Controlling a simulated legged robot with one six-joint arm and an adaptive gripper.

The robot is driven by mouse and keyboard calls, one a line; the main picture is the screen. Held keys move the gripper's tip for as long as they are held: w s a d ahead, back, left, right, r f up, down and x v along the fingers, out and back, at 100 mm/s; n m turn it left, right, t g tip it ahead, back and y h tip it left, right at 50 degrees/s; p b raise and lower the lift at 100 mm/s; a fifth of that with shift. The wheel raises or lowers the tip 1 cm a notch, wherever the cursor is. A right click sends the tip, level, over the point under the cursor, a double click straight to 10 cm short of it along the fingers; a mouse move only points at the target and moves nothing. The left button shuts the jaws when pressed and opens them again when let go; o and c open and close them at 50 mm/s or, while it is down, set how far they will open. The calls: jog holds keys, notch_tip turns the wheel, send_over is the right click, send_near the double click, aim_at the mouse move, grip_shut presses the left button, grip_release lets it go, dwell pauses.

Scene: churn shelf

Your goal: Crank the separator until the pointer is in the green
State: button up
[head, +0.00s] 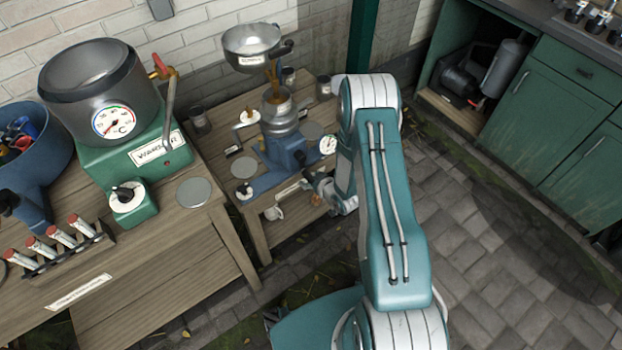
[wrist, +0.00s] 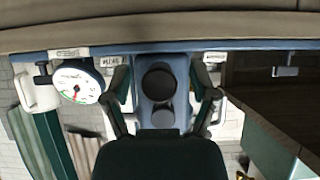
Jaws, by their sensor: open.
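The separator (head: 284,150) stands on the lower wooden bench in the head view, with a blue base, metal body and steel bowl (head: 252,45) on top. Its small round dial (head: 328,145) faces front; it also shows in the wrist view (wrist: 78,82), upside down, with coloured arcs. My gripper (head: 318,186) is low in front of the base. In the wrist view my gripper (wrist: 163,84) is open, with one finger each side of the blue column (wrist: 146,72). Dark round parts (wrist: 158,82), possibly the crank seen end-on, lie between the fingers. Contact cannot be told.
A warmer (head: 120,145) with a gauge stands on the left bench, beside a blue tub (head: 35,165) and a rack of red-topped tubes (head: 57,245). Green cabinets (head: 560,130) stand right; paving between is clear.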

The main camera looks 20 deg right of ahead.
jog(key=shift+s, duration=0.1)
dwell(0.3)
jog(key=v, duration=0.8)
dwell(0.5)
dwell(0.4)
